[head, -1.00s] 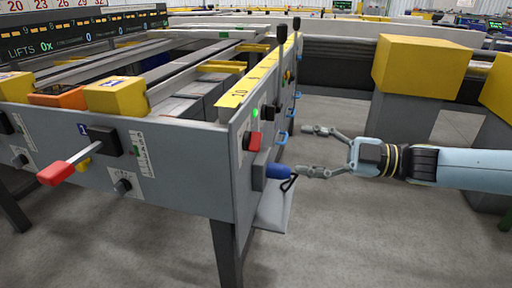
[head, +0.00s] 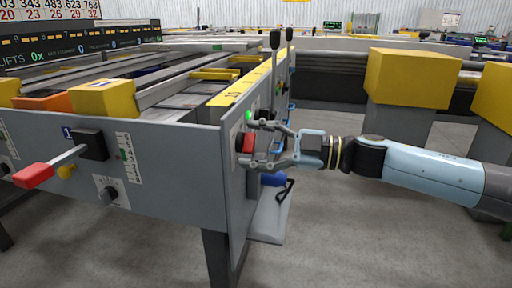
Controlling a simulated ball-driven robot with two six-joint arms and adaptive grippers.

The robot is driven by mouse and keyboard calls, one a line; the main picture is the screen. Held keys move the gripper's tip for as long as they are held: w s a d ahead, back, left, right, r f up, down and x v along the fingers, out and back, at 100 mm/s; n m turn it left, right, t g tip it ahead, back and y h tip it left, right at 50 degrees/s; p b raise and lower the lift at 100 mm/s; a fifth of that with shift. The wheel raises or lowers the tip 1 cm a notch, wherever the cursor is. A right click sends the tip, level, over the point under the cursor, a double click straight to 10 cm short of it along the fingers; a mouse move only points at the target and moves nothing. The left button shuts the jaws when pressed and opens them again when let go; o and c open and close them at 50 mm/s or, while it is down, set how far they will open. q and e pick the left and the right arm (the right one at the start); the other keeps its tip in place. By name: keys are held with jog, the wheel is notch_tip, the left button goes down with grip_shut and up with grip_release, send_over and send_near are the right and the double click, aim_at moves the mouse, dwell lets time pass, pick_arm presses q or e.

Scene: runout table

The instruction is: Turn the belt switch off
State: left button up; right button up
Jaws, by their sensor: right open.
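A red switch (head: 249,143) sits on the grey end panel of the runout table (head: 185,165), below a small lit green lamp (head: 249,115). I cannot read a label that says which control is the belt switch. My right gripper (head: 251,144) is open at this panel. Its two fingers lie above and below the red switch in the picture, partly covering its surroundings. I cannot tell whether they touch it. My left gripper is not in view.
A red-ended lever (head: 34,175) and a black rotary knob (head: 108,193) are on the front panel. A blue handle (head: 272,179) sticks out below my right gripper. Yellow-topped posts (head: 408,78) stand at right; floor is open between.

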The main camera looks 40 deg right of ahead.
jog(key=c, duration=1.2)
jog(key=shift+o, duration=0.2)
